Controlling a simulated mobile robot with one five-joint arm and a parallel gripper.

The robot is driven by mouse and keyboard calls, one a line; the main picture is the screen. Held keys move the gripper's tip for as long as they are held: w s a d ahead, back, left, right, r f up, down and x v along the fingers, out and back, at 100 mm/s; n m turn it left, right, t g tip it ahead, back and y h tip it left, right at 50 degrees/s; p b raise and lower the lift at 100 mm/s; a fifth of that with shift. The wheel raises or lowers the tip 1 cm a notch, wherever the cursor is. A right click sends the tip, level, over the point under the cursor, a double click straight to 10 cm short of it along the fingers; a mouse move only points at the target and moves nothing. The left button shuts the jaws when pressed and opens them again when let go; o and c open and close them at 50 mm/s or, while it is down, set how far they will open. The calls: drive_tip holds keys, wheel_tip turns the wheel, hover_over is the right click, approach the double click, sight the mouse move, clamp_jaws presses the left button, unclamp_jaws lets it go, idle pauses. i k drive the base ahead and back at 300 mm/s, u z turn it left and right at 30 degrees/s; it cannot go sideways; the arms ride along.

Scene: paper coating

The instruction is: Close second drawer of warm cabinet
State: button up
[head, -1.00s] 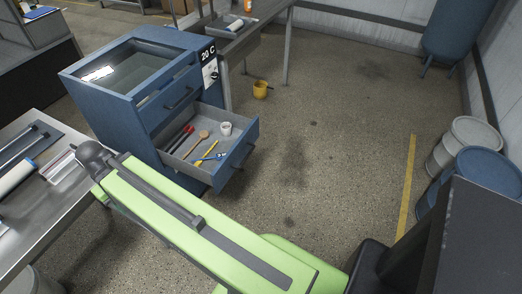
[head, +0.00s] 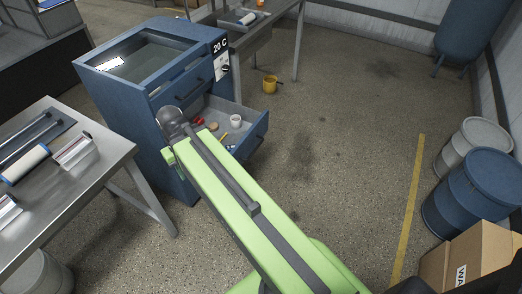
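The warm cabinet (head: 165,135) is blue with a glass top and a "20 C" label, at the upper left of the head view. Its upper drawer (head: 190,84) is shut. Its second drawer (head: 259,132) stands open toward the right, with a white cup, a red-handled tool and other small tools in it. My green arm (head: 245,200) reaches up across the view and covers the drawer's near part. The arm's dark end is in front of the cabinet's near side. My gripper's fingers cannot be made out, and whether they touch the cabinet cannot be told.
A metal table (head: 105,170) with a roller and trays stands at the left. The floor right of the drawer is clear.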

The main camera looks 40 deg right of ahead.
sight(213, 109)
drive_tip(key=u, duration=0.05)
drive_tip(key=k, duration=0.5)
drive_tip(key=z, duration=0.75)
drive_tip(key=i, duration=1)
drive_tip(key=k, duration=0.9)
drive_tip(key=u, duration=0.95)
drive_tip(key=i, duration=1)
drive_tip(key=u, duration=0.05)
